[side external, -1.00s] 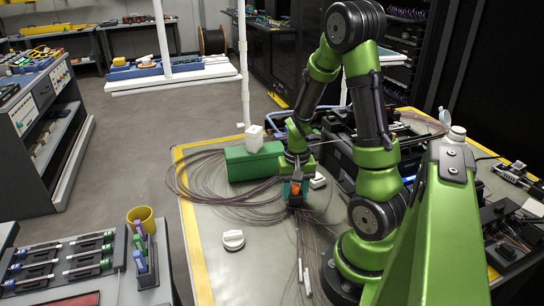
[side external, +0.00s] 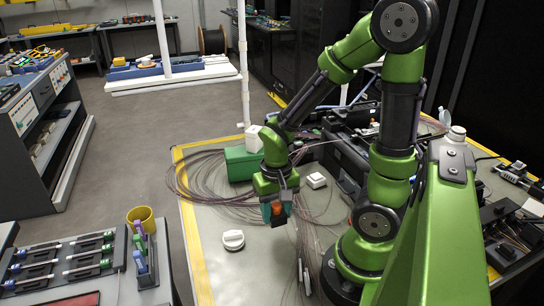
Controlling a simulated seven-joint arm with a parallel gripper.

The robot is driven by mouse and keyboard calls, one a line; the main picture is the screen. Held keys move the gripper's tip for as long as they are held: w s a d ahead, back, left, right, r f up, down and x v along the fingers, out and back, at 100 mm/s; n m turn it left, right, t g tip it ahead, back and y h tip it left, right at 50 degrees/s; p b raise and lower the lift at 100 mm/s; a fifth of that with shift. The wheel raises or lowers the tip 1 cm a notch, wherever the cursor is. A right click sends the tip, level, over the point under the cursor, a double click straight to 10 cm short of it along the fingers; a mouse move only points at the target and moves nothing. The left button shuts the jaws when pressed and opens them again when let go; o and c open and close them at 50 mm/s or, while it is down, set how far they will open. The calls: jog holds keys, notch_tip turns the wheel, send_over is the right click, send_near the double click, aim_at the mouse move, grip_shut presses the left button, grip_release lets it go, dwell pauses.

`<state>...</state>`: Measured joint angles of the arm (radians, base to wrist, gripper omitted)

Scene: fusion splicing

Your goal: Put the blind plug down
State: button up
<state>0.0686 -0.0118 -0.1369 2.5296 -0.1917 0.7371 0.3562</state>
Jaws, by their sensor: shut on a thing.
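The blind plug (side external: 277,210) shows as a small orange piece between the fingers of my gripper (side external: 277,216). My gripper points down and is shut on it, above the grey table top among the loose fibres. Whether the plug touches the table cannot be told from this view. The fingers hide most of the plug.
A white round cap (side external: 233,239) lies on the table to the left of my gripper. A green box (side external: 240,163) stands behind, with a white block (side external: 254,137) on it. A small white box (side external: 316,180) is to the right. Thin dark fibres (side external: 205,185) spread over the table.

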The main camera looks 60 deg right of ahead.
send_over(230, 209)
jog(key=shift+s+a+f, duration=0.1)
jog(key=shift+s+f, duration=0.15)
jog(key=shift+f, duration=0.5)
jog(key=shift+w+f, duration=0.2)
jog(key=shift+f, duration=1.6)
jog(key=shift+f, duration=0.15)
jog(key=o, duration=1.1)
jog(key=shift+c, duration=0.2)
